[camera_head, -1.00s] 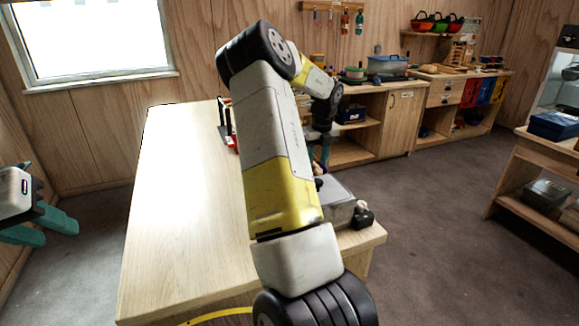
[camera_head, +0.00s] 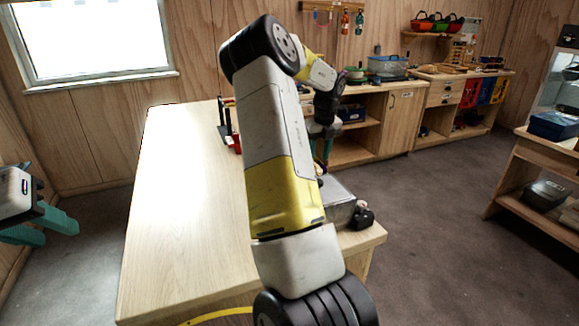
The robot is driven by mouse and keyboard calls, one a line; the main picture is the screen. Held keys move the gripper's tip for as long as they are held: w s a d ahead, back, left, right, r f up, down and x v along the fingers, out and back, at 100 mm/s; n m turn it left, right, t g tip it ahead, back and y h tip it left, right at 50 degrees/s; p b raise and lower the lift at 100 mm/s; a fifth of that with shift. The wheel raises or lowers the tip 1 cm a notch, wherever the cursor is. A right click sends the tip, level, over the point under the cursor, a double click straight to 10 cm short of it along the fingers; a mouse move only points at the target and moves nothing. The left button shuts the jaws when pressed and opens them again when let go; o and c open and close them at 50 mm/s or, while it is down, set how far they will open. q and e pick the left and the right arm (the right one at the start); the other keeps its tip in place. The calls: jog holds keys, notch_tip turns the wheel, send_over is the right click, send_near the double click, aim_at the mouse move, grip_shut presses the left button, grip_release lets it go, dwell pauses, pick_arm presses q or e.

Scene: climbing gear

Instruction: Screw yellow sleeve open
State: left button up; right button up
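I cannot make out the yellow sleeve; my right arm covers much of the table. My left gripper (camera_head: 46,228), with teal fingers spread apart and empty, is at the left edge, beside the table and away from everything on it. My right gripper (camera_head: 325,150) is beyond my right arm, over the far right side of the table near a grey box. Only a bit of its teal fingers shows, so its opening and anything between them are hidden.
The wooden table (camera_head: 180,220) is bare on its left side. A black and red stand (camera_head: 227,125) is at its far end. A grey box (camera_head: 340,198) and a small dark object (camera_head: 363,216) sit at its right edge. A blue bin (camera_head: 388,66) stands on the back bench.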

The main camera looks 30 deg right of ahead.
jog(key=shift+s+d, duration=0.1)
jog(key=shift+d, duration=0.35)
jog(key=shift+f, duration=1.45)
jog(key=shift+a, duration=0.75)
jog(key=shift+r, duration=0.1)
jog(key=shift+r, duration=1.35)
